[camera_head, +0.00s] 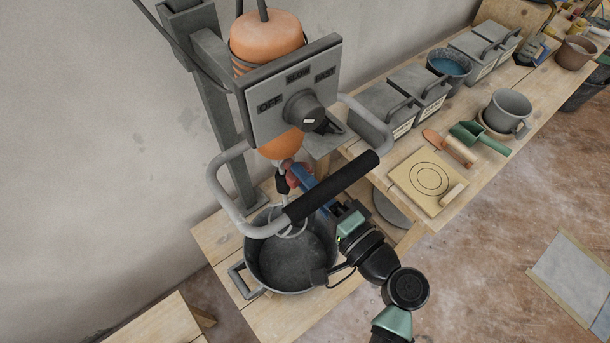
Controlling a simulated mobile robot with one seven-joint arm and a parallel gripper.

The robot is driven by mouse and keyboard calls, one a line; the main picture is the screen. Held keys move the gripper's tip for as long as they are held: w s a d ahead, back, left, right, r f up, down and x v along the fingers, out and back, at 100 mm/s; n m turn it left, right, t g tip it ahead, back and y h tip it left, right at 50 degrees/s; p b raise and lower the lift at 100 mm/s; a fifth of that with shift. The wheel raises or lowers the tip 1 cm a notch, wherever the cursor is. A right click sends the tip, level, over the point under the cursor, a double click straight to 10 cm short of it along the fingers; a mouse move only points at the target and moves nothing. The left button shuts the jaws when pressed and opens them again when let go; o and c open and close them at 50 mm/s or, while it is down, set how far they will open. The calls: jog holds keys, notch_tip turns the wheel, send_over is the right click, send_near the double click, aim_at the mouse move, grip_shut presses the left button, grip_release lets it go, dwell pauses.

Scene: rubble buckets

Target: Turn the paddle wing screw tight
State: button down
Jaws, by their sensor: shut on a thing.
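The mixer's orange motor (268,38) hangs on the grey stand, with a control box (290,88) marked OFF, SLOW and FAST. Below it a pale paddle shaft (282,188) runs down toward the wire paddle (290,224) at the bucket's mouth. A small red part (292,179), which looks like the wing screw, sits at the side of the shaft. My gripper (299,177) reaches up from the lower right, with its blue fingers at the red part, and is shut on it. The black handle grip hides part of my fingers and wrist, so the screw's exact angle is unclear.
The mixer's looped handle (228,207) with its black grip (333,187) crosses just above my wrist. A dark bucket (262,268) stands below. To the right, a bench holds lidded grey bins (378,112), a mug (508,110), a green scoop (480,136) and a board (428,182).

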jog(key=shift+m, duration=0.5)
jog(key=c, duration=0.6)
grip_release()
jog(key=b+v, duration=0.4)
jog(key=v, duration=0.9)
